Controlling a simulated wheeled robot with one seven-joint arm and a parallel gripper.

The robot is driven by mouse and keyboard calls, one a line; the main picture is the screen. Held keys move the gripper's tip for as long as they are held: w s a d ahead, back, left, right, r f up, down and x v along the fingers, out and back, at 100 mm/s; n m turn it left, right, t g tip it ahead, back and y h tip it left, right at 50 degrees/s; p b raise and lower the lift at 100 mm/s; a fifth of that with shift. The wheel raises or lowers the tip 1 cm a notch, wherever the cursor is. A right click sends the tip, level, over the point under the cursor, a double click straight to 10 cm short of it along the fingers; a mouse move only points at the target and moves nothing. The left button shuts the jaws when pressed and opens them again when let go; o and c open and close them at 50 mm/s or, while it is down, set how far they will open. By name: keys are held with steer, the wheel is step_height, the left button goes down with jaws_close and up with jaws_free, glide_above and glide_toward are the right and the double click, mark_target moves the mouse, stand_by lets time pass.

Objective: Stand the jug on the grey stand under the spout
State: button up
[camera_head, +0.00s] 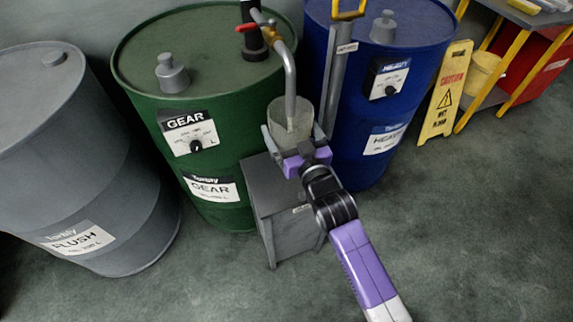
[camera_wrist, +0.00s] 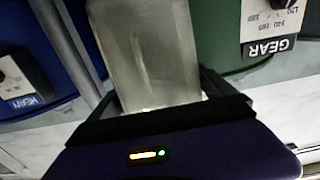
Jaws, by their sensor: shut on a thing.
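The jug (camera_head: 299,118) is a translucent grey, roughly upright vessel. My gripper (camera_head: 291,132) is shut on it, one finger on each side. In the wrist view the jug (camera_wrist: 145,55) fills the space between the fingers. The metal spout (camera_head: 290,85) comes down from the red-handled valve, and its lower end overlaps the jug's mouth in the head view. The grey stand (camera_head: 284,222) is a box-like table below the jug, in front of the drums. My gripper hides the jug's base, so I cannot tell whether it touches the stand.
The green GEAR drum (camera_head: 215,110) stands behind and left of the stand, the blue HEAVY drum (camera_head: 385,100) behind and right. A grey FLUSH drum (camera_head: 75,165) is at far left. A yellow caution sign (camera_head: 445,92) stands at right. The front floor is clear.

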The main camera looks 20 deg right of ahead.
step_height(320, 180, down, 8)
steer(key=b, duration=0.4)
steer(key=shift+f, duration=0.1)
steer(key=shift+f, duration=0.1)
steer(key=o, duration=1.1)
steer(key=shift+f, duration=0.1)
steer(key=shift+c, duration=0.2)
steer(key=shift+o, duration=0.2)
steer(key=shift+r, duration=0.2)
steer(key=s, duration=1.2)
steer(key=shift+b, duration=0.45)
